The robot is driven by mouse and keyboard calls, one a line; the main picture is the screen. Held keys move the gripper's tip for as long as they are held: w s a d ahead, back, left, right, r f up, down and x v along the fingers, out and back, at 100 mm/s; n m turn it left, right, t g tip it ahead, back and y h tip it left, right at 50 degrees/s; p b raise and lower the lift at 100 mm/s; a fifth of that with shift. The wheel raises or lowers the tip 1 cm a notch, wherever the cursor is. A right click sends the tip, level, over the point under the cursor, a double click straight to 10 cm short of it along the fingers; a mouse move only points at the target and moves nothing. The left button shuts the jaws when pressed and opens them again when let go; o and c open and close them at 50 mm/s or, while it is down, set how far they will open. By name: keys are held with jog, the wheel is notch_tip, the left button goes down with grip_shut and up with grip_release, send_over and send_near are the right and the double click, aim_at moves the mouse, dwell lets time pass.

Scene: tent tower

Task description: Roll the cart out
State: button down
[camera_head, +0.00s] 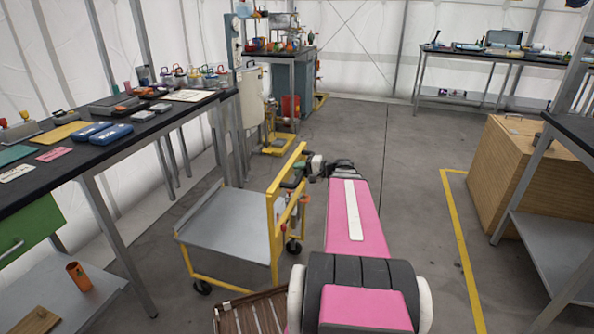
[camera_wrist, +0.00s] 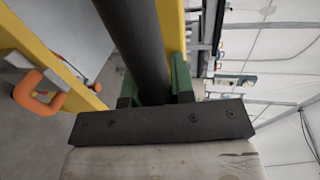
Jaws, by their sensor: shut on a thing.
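The cart (camera_head: 228,226) stands left of my arm in the head view. It has a flat grey deck, a yellow frame and black caster wheels. Its upright yellow end faces my gripper (camera_head: 297,181), which is at the upper part of that end. In the wrist view my gripper (camera_wrist: 154,84) is shut on the cart's dark round handle bar (camera_wrist: 133,40), with a green finger on each side of it. Yellow frame parts (camera_wrist: 172,25) show beside the bar. An orange ring-shaped part (camera_wrist: 38,92) hangs on the frame at the left.
A long workbench (camera_head: 110,160) with tools runs along the left, close to the cart. A slatted wooden thing (camera_head: 250,313) lies in front. A wooden box (camera_head: 520,165) and grey shelving (camera_head: 545,240) stand at the right, beyond a yellow floor line (camera_head: 457,235). Floor behind is partly clear.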

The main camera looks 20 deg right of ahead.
jog(key=c, duration=1)
grip_release()
jog(key=v, duration=1.1)
